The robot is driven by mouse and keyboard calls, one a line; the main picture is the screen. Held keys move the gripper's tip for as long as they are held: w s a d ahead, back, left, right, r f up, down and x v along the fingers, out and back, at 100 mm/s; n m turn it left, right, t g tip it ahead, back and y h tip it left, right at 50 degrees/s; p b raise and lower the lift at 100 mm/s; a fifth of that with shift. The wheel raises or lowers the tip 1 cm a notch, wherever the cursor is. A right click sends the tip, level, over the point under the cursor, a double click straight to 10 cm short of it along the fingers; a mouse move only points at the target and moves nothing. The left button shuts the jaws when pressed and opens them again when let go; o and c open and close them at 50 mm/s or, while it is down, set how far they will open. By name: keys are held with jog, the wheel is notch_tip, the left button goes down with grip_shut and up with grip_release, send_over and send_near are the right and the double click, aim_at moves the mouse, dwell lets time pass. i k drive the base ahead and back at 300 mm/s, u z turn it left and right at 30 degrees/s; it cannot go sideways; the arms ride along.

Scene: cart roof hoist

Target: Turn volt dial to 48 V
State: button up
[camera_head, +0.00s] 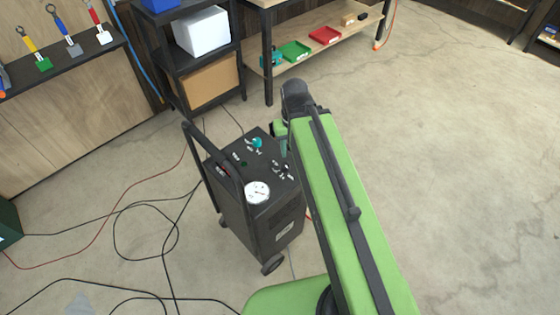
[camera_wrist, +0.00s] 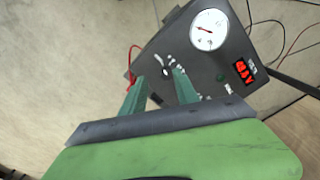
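A dark charger cart (camera_head: 262,215) stands on the floor with a sloped top panel. In the wrist view its panel (camera_wrist: 200,65) has a small dark dial (camera_wrist: 165,72) ringed by white marks. The head view shows this dark dial (camera_head: 279,168) on the panel's right, and a teal knob (camera_head: 257,143) with white marks farther back. I cannot read which is the volt dial, or any setting. My gripper (camera_wrist: 159,76) is open, its two green fingers apart, with the small dial showing between or just beyond their tips. Contact cannot be told. The arm partly hides the gripper in the head view.
A black handle (camera_head: 210,155) rises at the cart's left. Cables (camera_head: 150,215) lie on the floor at left. A shelf unit (camera_head: 188,58) stands behind. Floor at right is clear.

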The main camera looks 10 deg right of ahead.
aim_at(285, 167)
jog(key=z, duration=0.2)
jog(key=k, duration=0.55)
jog(key=u, duration=1.7)
jog(key=k, duration=0.2)
jog(key=u, duration=0.1)
jog(key=i, duration=0.35)
jog(key=u, duration=0.25)
jog(key=k, duration=0.35)
jog(key=z, duration=0.2)
